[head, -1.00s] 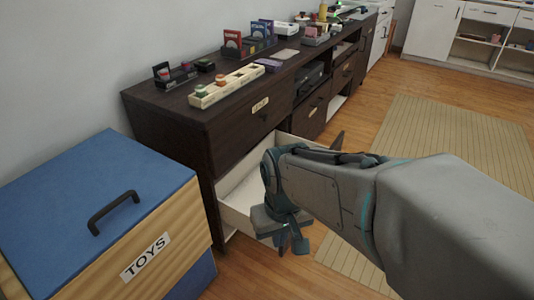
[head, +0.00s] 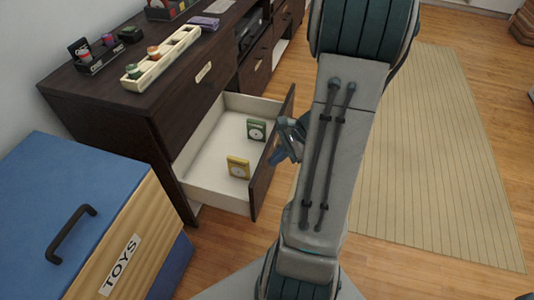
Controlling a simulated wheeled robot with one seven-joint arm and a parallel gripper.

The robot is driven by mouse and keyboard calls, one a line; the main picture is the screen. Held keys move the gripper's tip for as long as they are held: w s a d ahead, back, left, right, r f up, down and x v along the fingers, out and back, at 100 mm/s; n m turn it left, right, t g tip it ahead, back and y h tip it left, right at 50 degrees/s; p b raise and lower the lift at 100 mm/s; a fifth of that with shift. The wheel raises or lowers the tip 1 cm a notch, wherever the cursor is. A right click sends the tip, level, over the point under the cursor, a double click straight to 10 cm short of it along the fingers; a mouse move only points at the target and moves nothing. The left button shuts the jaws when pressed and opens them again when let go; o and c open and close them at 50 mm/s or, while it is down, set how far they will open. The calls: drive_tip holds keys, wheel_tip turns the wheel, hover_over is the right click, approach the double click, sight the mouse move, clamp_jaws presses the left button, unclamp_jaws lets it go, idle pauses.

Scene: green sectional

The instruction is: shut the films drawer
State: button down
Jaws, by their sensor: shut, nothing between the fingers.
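An open drawer (head: 211,166) with a white inside and a dark front sticks out low from the dark brown cabinet (head: 130,118). Its front's outer face is turned away, so I cannot read a label on it. A green case (head: 257,130) and a yellow case (head: 238,167) stand inside the drawer. My gripper (head: 284,146) is shut and empty. It is at the outer side of the drawer front, close to its upper edge; I cannot tell whether it touches. My arm hides the floor just right of it.
A toy chest (head: 85,190) with a blue lid and black handle stands left of the drawer. A cream tray (head: 160,58) and small items sit on the cabinet top. A striped rug (head: 430,150) lies on the open wood floor to the right.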

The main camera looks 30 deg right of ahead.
sight(263, 167)
drive_tip(key=s+d+f+m+t+p, duration=0.1)
drive_tip(key=s+d+f+m+t, duration=0.2)
drive_tip(key=d+m, duration=0.55)
drive_tip(key=shift+t, duration=0.3)
drive_tip(key=b+x, duration=0.1)
drive_tip(key=x, duration=0.3)
drive_tip(key=w+b+x, duration=0.1)
drive_tip(key=b+x, duration=0.1)
drive_tip(key=x, duration=0.2)
drive_tip(key=b+x, duration=0.1)
drive_tip(key=x, duration=0.4)
drive_tip(key=shift+w+d+r+b, duration=0.25)
drive_tip(key=shift+w+d+b, duration=0.05)
drive_tip(key=shift+d+b, duration=0.1)
drive_tip(key=shift+w+a, duration=0.25)
drive_tip(key=shift+w, duration=0.05)
